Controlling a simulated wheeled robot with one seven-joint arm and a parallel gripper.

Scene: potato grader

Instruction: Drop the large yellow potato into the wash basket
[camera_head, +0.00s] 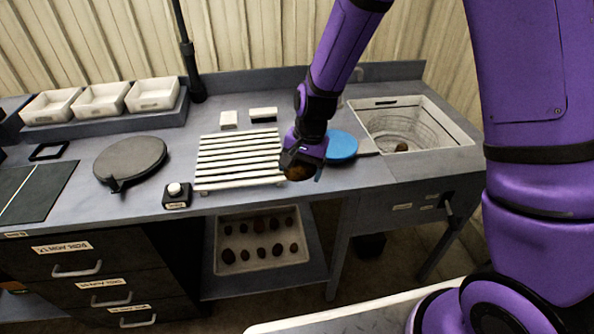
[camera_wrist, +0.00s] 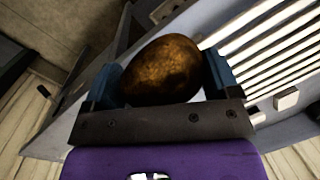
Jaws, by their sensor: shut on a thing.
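My gripper (camera_head: 303,170) is shut on a large yellow-brown potato (camera_head: 298,173), above the counter's front edge at the right end of the white slatted rack. In the wrist view the potato (camera_wrist: 163,71) sits between the two blue fingers of my gripper (camera_wrist: 165,75). The wash basket (camera_head: 412,125) is a pale round basket inside the square white-rimmed basin at the right, apart from my gripper. A brown potato (camera_head: 401,147) shows inside it.
The slatted rack (camera_head: 238,160) is left of my gripper. A blue round lid (camera_head: 341,147) lies between it and the basin (camera_head: 468,141). A tray (camera_head: 262,271) of several potatoes is on the shelf below. A dark round plate (camera_head: 130,160) and white bins (camera_head: 100,101) stand at left.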

